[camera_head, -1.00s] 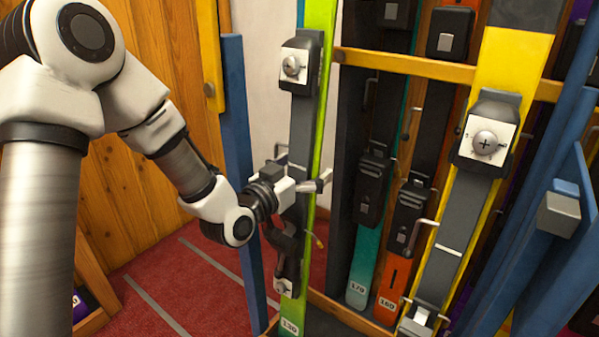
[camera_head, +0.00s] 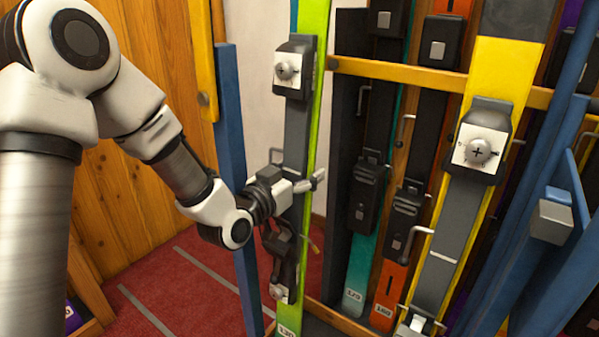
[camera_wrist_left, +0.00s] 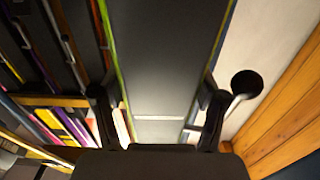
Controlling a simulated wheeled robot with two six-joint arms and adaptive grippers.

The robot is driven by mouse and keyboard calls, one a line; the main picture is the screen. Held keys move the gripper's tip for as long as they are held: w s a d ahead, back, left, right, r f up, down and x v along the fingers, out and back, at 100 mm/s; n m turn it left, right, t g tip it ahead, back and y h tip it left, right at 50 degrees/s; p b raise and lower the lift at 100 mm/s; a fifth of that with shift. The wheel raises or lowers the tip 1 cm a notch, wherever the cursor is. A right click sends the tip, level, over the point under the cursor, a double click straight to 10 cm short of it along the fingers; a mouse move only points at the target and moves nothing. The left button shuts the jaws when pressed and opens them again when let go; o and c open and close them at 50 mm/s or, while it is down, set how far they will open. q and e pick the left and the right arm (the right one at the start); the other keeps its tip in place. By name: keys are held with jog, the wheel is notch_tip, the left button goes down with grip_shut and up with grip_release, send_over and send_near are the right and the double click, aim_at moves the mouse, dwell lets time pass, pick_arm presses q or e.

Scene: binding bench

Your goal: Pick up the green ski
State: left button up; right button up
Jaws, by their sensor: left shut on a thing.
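The green ski (camera_head: 316,70) stands upright in the head view, with a grey binding plate, a white-and-black toe piece and a size label near its bottom end. My left gripper (camera_head: 298,186) is shut on the green ski across its grey middle part, below the toe piece. In the left wrist view the ski's grey face (camera_wrist_left: 165,60), with green edges, fills the space between the two dark fingers of my left gripper (camera_wrist_left: 158,112). My right gripper is not in view.
Blue post (camera_head: 233,150) stands close left of the ski. Yellow rack bar (camera_head: 400,72) runs to its right. Teal ski (camera_head: 362,262), orange ski (camera_head: 388,300) and yellow ski (camera_head: 497,75) stand right of it. Red carpet (camera_head: 190,300) is open at lower left.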

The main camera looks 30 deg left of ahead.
aim_at(301, 85)
pick_arm(q)
notch_tip(301, 85, up, 17)
jog(key=p, duration=0.6)
jog(key=shift+r+p, duration=0.2)
jog(key=shift+p, duration=0.1)
